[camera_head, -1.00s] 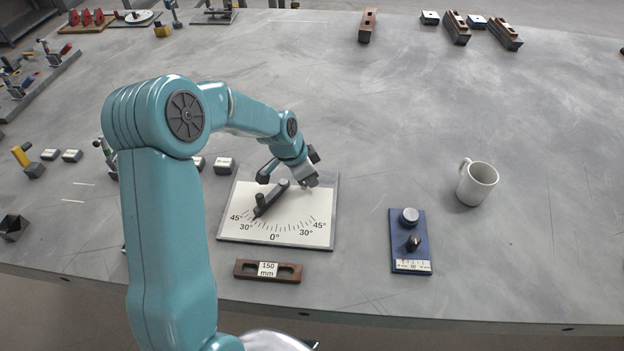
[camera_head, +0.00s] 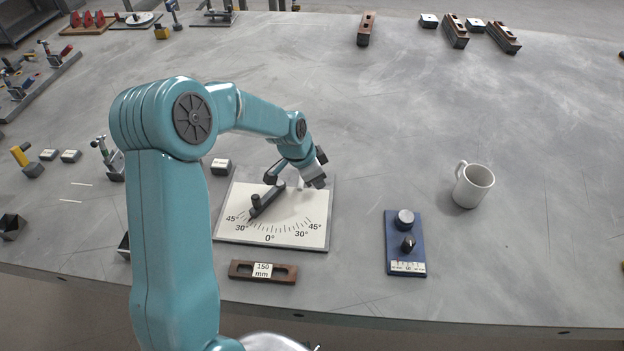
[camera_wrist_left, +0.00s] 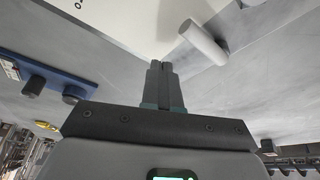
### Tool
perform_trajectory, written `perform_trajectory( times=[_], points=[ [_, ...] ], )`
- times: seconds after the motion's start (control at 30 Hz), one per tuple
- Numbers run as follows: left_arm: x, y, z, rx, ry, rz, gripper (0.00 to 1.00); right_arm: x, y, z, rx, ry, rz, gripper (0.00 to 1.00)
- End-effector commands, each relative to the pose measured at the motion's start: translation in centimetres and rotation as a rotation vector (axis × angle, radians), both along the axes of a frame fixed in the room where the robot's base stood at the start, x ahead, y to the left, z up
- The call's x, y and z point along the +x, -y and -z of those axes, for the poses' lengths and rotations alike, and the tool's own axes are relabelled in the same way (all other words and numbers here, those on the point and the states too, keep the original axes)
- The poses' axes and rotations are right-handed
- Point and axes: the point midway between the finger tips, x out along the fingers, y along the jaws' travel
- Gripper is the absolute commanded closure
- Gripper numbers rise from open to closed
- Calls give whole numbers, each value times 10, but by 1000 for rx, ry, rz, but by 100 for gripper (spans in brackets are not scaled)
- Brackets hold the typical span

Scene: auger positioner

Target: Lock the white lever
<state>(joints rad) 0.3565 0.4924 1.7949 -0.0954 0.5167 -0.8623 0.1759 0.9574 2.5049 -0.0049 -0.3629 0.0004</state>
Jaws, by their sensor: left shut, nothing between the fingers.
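The white lever (camera_wrist_left: 203,42) shows in the left wrist view as a pale rod at the edge of the dial board. In the head view it is mostly hidden behind my left gripper (camera_head: 318,183). The dial board (camera_head: 290,237) has a white face with an angle scale and a dark pointer arm (camera_head: 266,200) aimed between 30° and 45° on the left. My left gripper is shut and empty above the board's upper right edge. In the left wrist view its fingertips (camera_wrist_left: 160,68) are left of the lever, apart from it in the picture. My right gripper is not in view.
A blue plate with knobs (camera_head: 393,250) and a white mug (camera_head: 473,186) stand to the right. A brown 150 mm block (camera_head: 285,273) lies in front of the board. Small blocks and stands are at the left.

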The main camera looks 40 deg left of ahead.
Motion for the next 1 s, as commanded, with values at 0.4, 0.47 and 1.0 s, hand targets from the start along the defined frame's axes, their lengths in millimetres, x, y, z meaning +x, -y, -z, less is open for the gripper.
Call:
perform_trajectory(
  times=[0.4, 0.47, 1.0],
  points=[
    [-7, -16, -55, 1, 8, -4, 100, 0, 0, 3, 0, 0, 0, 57],
    [-10, -20, -66, 2, 8, -3, 100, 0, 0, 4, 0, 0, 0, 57],
    [-16, -28, -97, 0, 5, -2, 100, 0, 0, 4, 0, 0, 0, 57]
  ],
)
